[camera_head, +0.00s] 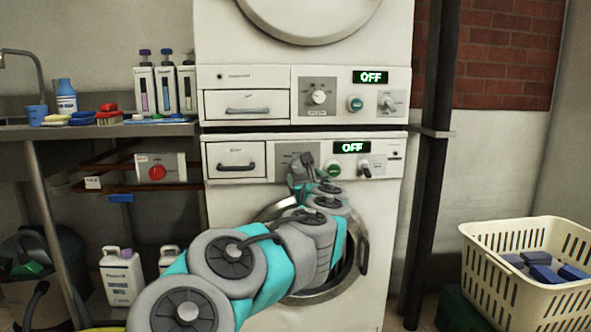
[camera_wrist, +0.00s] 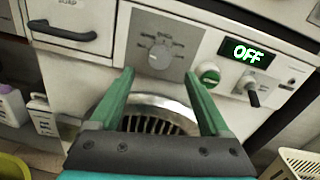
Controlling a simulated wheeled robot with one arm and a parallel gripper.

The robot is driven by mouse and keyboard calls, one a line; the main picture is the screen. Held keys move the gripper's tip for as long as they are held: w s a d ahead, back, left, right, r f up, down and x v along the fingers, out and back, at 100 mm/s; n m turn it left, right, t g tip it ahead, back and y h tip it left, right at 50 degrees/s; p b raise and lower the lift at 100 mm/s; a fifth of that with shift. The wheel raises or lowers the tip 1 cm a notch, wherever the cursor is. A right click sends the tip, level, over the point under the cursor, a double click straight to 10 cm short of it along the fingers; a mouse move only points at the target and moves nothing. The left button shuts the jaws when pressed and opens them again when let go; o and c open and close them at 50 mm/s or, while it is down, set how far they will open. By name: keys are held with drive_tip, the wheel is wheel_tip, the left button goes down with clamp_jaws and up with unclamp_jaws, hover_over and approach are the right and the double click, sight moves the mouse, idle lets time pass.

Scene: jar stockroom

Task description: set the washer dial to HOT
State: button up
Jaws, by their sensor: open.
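The washer dial (camera_wrist: 159,56) is a round grey knob on a grey plate of the lower machine's panel. In the wrist view it sits just beyond and between my fingertips, apart from them. In the head view my arm and gripper hide it. My gripper (camera_wrist: 157,75) is open and empty, its two green fingers pointing at the panel; it also shows in the head view (camera_head: 304,165). The washer (camera_head: 225,200) has a display (camera_head: 351,147) reading OFF. The markings around the dial are too small to read.
A green button (camera_wrist: 209,73) and a dark lever (camera_wrist: 252,93) sit right of the dial. A drawer handle (camera_wrist: 62,31) is at left. A second machine with its own dial (camera_head: 319,97) is above. A cream basket (camera_head: 500,275) stands at right.

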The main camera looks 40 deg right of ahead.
sight(299, 167)
drive_tip(key=x, duration=0.6)
drive_tip(key=shift+w+d+f, duration=0.1)
drive_tip(key=shift+w+d, duration=0.05)
drive_tip(key=shift+w, duration=0.15)
drive_tip(key=shift+w+d, duration=0.25)
drive_tip(key=shift+w, duration=0.2)
clamp_jaws()
